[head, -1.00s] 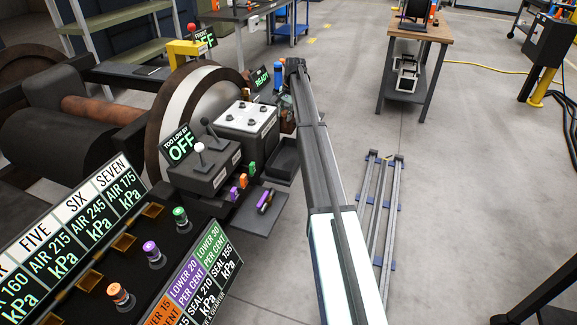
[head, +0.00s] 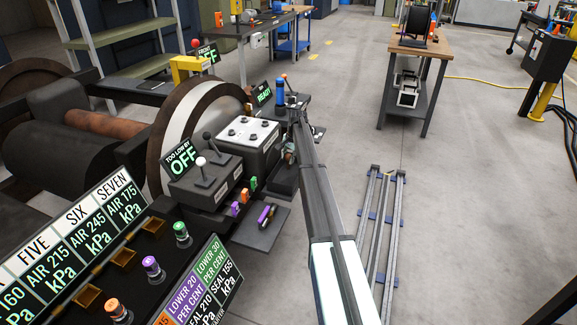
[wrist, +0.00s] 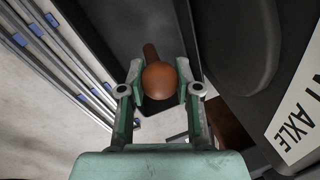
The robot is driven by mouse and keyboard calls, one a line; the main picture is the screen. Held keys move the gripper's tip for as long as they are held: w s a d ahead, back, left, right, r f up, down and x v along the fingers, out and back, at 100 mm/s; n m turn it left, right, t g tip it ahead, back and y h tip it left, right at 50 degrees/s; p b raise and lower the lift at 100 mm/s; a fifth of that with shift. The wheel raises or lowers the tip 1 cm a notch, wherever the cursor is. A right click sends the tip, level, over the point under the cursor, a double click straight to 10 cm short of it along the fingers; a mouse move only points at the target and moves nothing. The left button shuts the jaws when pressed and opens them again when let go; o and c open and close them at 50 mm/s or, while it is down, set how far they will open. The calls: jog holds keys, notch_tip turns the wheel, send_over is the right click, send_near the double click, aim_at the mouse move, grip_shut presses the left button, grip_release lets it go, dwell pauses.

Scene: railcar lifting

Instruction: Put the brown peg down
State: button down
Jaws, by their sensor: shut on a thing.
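The brown peg (wrist: 160,80) has a rounded orange-brown head and a darker shaft. In the wrist view its head is between the two green fingers of my gripper (wrist: 160,71), which are shut on it. The shaft points away from the camera over a dark grey tray surface (wrist: 132,22); I cannot tell whether it touches. In the head view my gripper (head: 289,152) is small and partly hidden by my arm, just above the dark tray (head: 284,184) beside the control boxes. The peg cannot be made out there.
Control boxes with levers (head: 205,178) and a white-topped box (head: 248,140) stand left of the tray. A blue cylinder (head: 280,92) stands behind. Grey rails (head: 380,230) lie on the floor to the right.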

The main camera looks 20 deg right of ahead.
aim_at(288, 168)
jog(key=shift+s+d+x, duration=0.1)
jog(key=shift+s+x, duration=0.1)
jog(key=shift+x, duration=0.85)
jog(key=shift+s+d+x, duration=0.1)
jog(key=shift+s+x, duration=0.05)
jog(key=shift+x, duration=0.9)
jog(key=shift+f, duration=0.2)
jog(key=c, duration=0.8)
grip_release()
jog(key=v, duration=1.2)
jog(key=shift+s+r, duration=0.1)
